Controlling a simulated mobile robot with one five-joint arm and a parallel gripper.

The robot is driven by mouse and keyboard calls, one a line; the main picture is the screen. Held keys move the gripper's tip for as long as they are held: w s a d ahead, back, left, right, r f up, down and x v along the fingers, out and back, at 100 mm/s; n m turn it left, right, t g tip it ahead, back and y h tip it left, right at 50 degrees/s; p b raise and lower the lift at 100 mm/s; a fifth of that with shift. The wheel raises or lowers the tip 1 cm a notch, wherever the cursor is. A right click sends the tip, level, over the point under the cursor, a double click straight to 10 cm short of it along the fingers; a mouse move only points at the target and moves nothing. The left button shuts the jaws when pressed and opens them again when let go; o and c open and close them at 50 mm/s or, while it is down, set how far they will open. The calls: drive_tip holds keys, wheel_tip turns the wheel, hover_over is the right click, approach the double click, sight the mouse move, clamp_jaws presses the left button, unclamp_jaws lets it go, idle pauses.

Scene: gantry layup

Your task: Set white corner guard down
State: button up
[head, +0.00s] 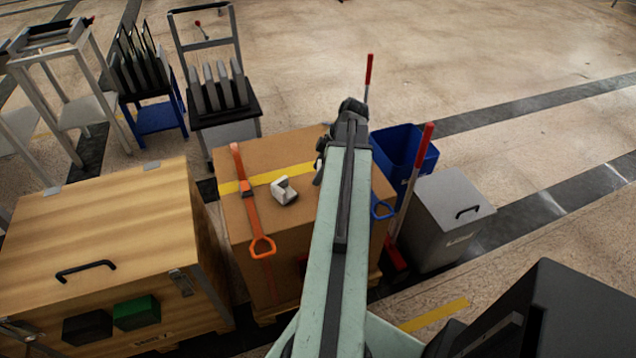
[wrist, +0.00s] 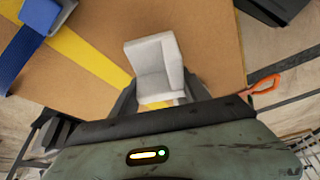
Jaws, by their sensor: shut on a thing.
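The white corner guard (head: 285,189) is a pale L-shaped piece at the top of the brown carton (head: 300,218), by the yellow tape (head: 281,174). In the wrist view the guard (wrist: 155,66) stands between the dark fingers of my gripper (wrist: 160,97), which is shut on it. The carton top (wrist: 112,32) and tape lie below it. In the head view my arm covers most of the gripper. I cannot tell whether the guard touches the carton.
An orange strap (head: 245,186) lies left of the guard; a blue strap (head: 381,207) is right of my arm. A wooden crate (head: 105,240) stands left. A blue bin (head: 405,155), red-handled tools and a grey box (head: 445,215) stand right.

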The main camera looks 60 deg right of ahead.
wheel_tip(320, 180, down, 4)
drive_tip(key=shift+r+b, duration=0.25)
drive_tip(key=shift+b, duration=0.95)
drive_tip(key=shift+r, duration=0.25)
drive_tip(key=shift+f, duration=0.2)
drive_tip(key=o, duration=1.3)
drive_tip(key=shift+r, duration=0.1)
